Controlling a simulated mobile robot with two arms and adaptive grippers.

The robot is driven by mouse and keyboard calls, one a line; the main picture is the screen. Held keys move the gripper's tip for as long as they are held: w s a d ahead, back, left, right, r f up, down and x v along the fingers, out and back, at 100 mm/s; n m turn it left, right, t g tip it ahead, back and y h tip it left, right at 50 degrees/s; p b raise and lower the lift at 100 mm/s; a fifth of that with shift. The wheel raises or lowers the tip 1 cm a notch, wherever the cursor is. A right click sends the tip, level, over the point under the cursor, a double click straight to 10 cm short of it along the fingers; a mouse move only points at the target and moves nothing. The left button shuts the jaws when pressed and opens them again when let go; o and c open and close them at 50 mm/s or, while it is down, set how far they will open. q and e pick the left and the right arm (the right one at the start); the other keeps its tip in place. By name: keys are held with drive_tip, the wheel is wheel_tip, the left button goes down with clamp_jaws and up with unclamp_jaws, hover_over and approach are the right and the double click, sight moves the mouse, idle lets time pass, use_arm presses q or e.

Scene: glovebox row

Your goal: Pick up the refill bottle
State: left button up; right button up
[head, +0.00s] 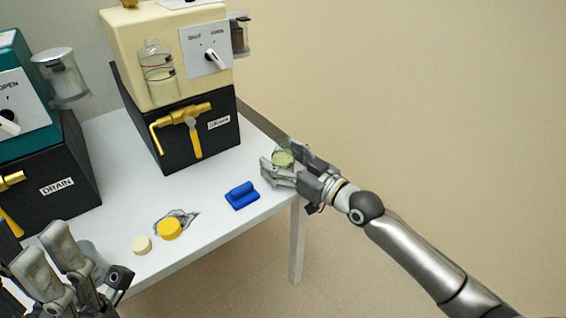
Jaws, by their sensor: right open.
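A small clear bottle with greenish contents (284,157) stands at the right edge of the white table; I take it to be the refill bottle. My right gripper (279,160) is open, with its fingers around the bottle's sides. The fingers hide part of the bottle, and I cannot tell whether they touch it. My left gripper (58,256) is at the lower left, in front of the table's near edge. Its fingertips point up, and its opening is unclear.
A cream and black machine (140,60) with a brass drain tap (182,118) stands behind. A teal machine (12,75) is at left. A blue block (242,195), a yellow cap (169,229) and a cream cap (141,245) lie on the table (215,225).

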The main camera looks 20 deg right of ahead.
drive_tip(key=shift+c, duration=0.2)
drive_tip(key=c, duration=1.2)
drive_tip(key=shift+r, duration=0.2)
